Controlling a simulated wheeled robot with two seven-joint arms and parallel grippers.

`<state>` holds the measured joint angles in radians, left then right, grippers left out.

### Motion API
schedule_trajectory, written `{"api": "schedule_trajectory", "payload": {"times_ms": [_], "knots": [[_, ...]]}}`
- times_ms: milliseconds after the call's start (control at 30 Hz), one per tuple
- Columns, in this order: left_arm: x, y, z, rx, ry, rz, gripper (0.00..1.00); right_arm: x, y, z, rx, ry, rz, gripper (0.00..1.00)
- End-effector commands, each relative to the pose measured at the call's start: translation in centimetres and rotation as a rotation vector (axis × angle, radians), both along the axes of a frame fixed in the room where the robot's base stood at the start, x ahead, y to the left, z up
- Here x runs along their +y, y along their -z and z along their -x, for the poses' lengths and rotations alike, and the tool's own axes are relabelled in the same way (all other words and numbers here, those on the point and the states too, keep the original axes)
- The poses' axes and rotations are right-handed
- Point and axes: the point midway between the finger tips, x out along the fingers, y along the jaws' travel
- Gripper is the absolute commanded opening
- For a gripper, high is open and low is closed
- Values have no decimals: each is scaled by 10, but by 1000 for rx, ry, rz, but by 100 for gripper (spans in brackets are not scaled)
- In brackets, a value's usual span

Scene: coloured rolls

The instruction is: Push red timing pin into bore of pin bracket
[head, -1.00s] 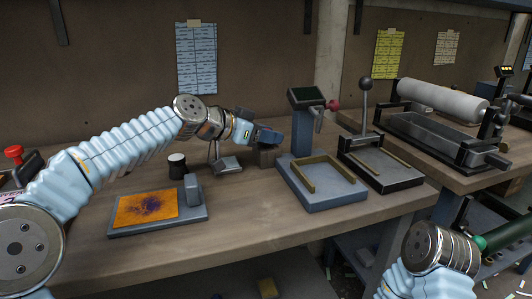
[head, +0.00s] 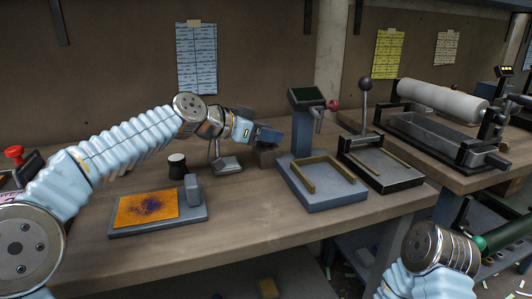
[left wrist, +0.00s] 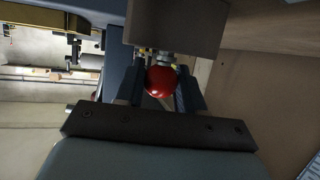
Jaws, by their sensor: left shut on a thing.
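The red timing pin shows as a round red head (left wrist: 160,81) in the left wrist view, between the two dark fingers of my left gripper (left wrist: 162,92), which is shut on it. In the head view my left gripper (head: 266,135) is above the back of the bench, and the pin cannot be made out there. A dark block (head: 266,155), apparently the pin bracket, stands just below the gripper. A grey-brown block (left wrist: 175,25) fills the top of the left wrist view, close ahead of the pin. The bore and the pin's shaft tip are hidden. My right gripper is out of view.
An orange plate (head: 146,208) on a grey base and a dark cup (head: 177,166) are to the left. The bench front is mostly clear.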

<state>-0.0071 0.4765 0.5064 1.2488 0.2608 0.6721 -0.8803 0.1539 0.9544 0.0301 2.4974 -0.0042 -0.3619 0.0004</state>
Motion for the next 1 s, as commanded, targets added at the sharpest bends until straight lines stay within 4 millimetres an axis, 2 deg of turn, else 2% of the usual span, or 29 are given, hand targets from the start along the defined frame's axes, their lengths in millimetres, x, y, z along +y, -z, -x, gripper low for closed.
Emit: {"api": "schedule_trajectory", "payload": {"times_ms": [367, 900, 1000], "knots": [[0, -1, 0, -1, 0, 1, 0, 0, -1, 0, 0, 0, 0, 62], [0, -26, 0, -1, -1, 1, 0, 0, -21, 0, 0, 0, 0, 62], [0, -29, 0, -2, 0, 1, 0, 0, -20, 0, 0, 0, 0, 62]]}}
